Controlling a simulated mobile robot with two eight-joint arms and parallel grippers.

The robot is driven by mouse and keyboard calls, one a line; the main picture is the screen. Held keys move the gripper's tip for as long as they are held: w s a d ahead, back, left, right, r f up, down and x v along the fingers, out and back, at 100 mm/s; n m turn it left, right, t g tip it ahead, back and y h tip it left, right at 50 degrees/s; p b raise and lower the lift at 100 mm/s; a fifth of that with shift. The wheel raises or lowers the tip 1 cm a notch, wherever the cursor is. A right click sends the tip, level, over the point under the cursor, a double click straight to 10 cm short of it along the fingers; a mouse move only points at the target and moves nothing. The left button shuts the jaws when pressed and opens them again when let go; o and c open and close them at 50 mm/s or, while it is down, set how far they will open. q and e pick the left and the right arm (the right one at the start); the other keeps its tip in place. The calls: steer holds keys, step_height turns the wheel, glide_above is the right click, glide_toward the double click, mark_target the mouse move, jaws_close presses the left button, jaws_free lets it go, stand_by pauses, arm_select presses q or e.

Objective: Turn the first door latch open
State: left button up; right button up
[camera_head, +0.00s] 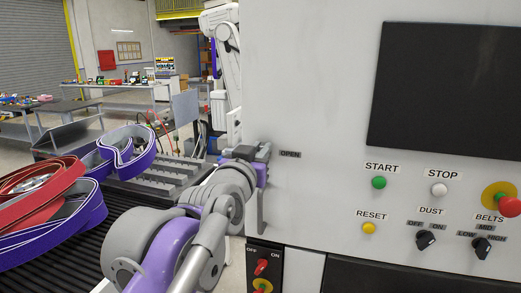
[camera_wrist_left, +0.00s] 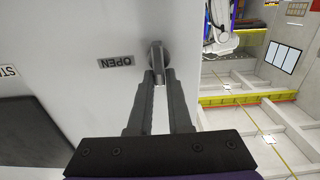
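The door latch (camera_wrist_left: 157,58) is a small metal handle on a round base on the pale machine panel (camera_head: 320,90), beside the OPEN label (camera_wrist_left: 116,62). The label also shows in the head view (camera_head: 290,154). My left gripper (camera_wrist_left: 160,76) has its two dark fingers on either side of the latch handle, and the tips look closed on it. In the head view my left gripper (camera_head: 258,158) is at the panel's left edge and mostly hides the latch. My right gripper is in neither view.
A control panel with START (camera_head: 379,183), STOP (camera_head: 439,189) and RESET (camera_head: 369,228) buttons and a dark screen (camera_head: 450,90) lies right. A grey vertical bar (camera_head: 262,212) is below my gripper. Purple and red belts (camera_head: 50,215) lie left on a dark ribbed surface.

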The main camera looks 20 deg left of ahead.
arm_select(q)
jaws_close()
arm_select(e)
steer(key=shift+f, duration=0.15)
arm_select(q)
steer(key=m, duration=0.1)
steer(key=m+b, duration=0.1)
steer(key=shift+d+f+m, duration=0.15)
steer(key=shift+d+m, duration=0.1)
steer(key=shift+m, duration=0.15)
steer(key=m+b, duration=0.1)
steer(key=m, duration=0.4)
steer(key=d+f+m+b, duration=0.1)
steer(key=m+b, duration=0.1)
steer(key=m, duration=0.3)
steer(key=m+b, duration=0.1)
steer(key=m, duration=0.4)
steer(key=shift+d+f, duration=0.2)
steer(key=shift+f, duration=0.05)
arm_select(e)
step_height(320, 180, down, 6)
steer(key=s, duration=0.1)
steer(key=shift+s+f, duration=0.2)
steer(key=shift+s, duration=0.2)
